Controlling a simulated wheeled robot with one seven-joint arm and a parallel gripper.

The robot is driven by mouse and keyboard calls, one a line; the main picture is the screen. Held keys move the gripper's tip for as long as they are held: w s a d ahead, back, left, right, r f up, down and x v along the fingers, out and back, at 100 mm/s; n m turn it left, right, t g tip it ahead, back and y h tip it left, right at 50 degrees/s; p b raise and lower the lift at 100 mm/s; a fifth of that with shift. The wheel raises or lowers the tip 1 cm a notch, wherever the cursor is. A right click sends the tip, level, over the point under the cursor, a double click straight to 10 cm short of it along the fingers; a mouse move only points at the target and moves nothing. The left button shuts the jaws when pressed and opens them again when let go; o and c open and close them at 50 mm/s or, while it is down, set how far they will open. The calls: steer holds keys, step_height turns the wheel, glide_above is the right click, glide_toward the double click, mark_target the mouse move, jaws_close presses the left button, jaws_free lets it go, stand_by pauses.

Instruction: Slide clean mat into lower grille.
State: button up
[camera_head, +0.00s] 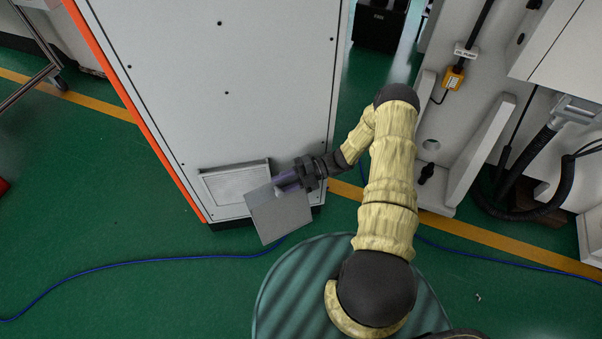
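The mat (280,216) is a flat grey square panel with thin edges. My gripper (286,182) is at its top edge, seemingly shut on it, and holds it tilted, clear of the floor. The fingers are small and partly hidden by a purple part. The lower grille (234,184) is a light framed rectangle low on the front of the grey cabinet (225,80). The mat is to the right and below the grille in the picture and overlaps the right part of its frame. I cannot tell whether they touch. The inside of the frame's right end is hidden.
A blue cable (150,260) runs across the green floor in front of the cabinet. Another white machine (470,110) with an orange box (453,79) and black hoses stands at the right. Green floor is open at the lower left.

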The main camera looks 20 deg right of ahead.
steer(key=w+d+r+p, duration=0.1)
steer(key=d+r+p, duration=0.1)
steer(key=d, duration=1.5)
steer(key=shift+d+r, duration=0.2)
steer(key=shift+w+a, duration=0.1)
steer(key=shift+a, duration=0.05)
